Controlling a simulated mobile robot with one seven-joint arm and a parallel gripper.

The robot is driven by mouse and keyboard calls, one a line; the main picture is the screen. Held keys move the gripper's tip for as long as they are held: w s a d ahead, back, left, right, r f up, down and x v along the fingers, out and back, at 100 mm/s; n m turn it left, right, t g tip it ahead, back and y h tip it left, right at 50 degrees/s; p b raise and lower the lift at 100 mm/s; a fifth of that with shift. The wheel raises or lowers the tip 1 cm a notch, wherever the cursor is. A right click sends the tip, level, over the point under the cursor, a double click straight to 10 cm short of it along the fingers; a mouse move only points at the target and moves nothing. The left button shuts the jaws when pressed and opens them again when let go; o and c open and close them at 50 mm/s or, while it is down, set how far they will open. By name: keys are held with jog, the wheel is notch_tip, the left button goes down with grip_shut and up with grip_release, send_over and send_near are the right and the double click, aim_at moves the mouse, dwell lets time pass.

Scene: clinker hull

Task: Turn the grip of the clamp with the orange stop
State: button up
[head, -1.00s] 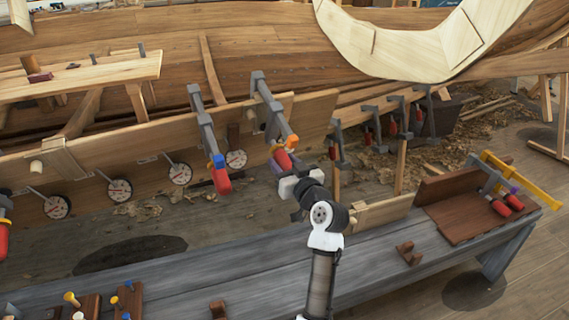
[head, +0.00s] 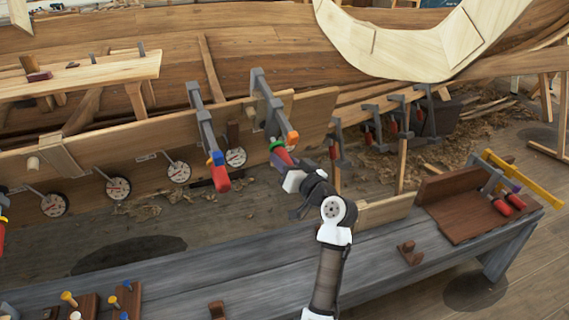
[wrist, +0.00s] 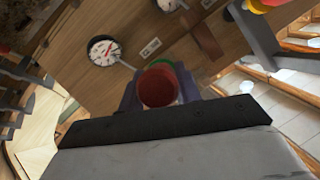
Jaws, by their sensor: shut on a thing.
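The clamp with the orange stop (head: 293,138) hangs on the plank at the middle of the head view, its grey bar (head: 269,97) running down toward me. Its red grip (head: 284,156) is at the low end, with a green part (head: 277,144) beside it. My gripper (head: 281,162) is shut on this grip from the near side. In the wrist view the round red end of the grip (wrist: 157,88) sits between purple fingers (wrist: 188,85), with green showing behind it. The gripper body hides the fingers' lower parts.
A clamp with a blue stop (head: 215,158) and red grip hangs close on the left. Several dial gauges (head: 179,172) line the plank's lower edge. A grey bench (head: 250,280) lies below my arm. More clamps (head: 370,125) hang at the right.

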jog(key=shift+m+y, duration=0.5)
jog(key=shift+m, duration=0.1)
jog(key=shift+g+b, duration=0.3)
jog(key=o, duration=1)
jog(key=b+v, duration=0.2)
jog(key=v, duration=1.1)
jog(key=shift+s+d+f+b, duration=0.15)
jog(key=shift+s+d+b, duration=0.1)
jog(key=shift+s+b, duration=0.1)
